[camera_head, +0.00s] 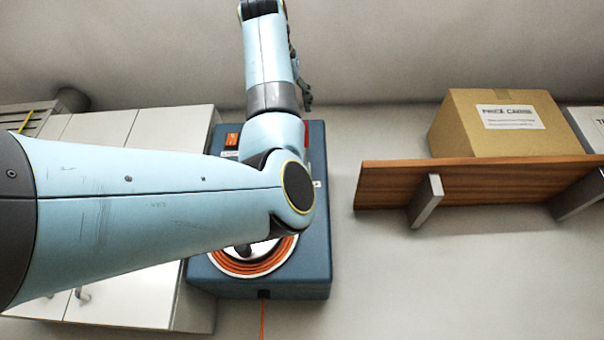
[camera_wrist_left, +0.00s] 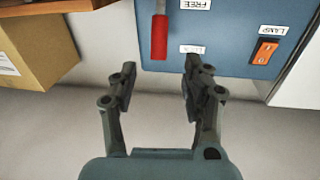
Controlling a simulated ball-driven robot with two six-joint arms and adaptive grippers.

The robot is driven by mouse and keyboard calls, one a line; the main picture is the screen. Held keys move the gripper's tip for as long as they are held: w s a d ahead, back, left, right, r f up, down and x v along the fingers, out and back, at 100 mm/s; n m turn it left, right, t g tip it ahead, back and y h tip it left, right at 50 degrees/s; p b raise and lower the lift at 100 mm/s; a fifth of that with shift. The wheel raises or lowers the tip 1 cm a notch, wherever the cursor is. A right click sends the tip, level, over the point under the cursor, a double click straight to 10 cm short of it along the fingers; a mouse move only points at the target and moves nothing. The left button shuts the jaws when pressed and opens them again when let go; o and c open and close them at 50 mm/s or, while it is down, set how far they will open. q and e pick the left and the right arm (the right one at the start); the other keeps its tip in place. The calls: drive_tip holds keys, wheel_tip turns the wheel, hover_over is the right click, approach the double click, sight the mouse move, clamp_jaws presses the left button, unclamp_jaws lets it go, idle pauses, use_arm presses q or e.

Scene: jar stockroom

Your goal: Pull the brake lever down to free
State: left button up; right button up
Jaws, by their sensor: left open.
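The brake lever (camera_wrist_left: 160,36) has a red grip on a metal rod and is mounted on a blue panel (camera_wrist_left: 221,38). In the left wrist view, which is upside down, its red end lies beside the lower label, which seems to read LOCK (camera_wrist_left: 193,49). The FREE label (camera_wrist_left: 196,4) is at the top edge. My left gripper (camera_wrist_left: 160,70) is open and empty, its fingertips either side of the red end's line, just short of it in the picture. In the head view, a strip of the red grip (camera_head: 308,136) shows past my arm; the gripper (camera_head: 305,92) is partly hidden.
An orange lamp switch (camera_wrist_left: 265,51) is on the panel. A wooden shelf (camera_head: 390,184) with a cardboard box (camera_head: 455,125) juts out at the right. White cabinets (camera_head: 150,295) stand at the left. An orange cable coil (camera_head: 250,268) hangs low on the panel.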

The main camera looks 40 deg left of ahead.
use_arm(q)
drive_tip(key=p+x, duration=0.5)
drive_tip(key=x, duration=0.5)
drive_tip(key=shift+r, duration=0.1)
drive_tip(key=shift+w+a+f, duration=0.2)
drive_tip(key=shift+w, duration=0.45)
drive_tip(key=shift+s, duration=0.1)
drive_tip(key=shift+c, duration=1.1)
drive_tip(key=c, duration=0.7)
clamp_jaws()
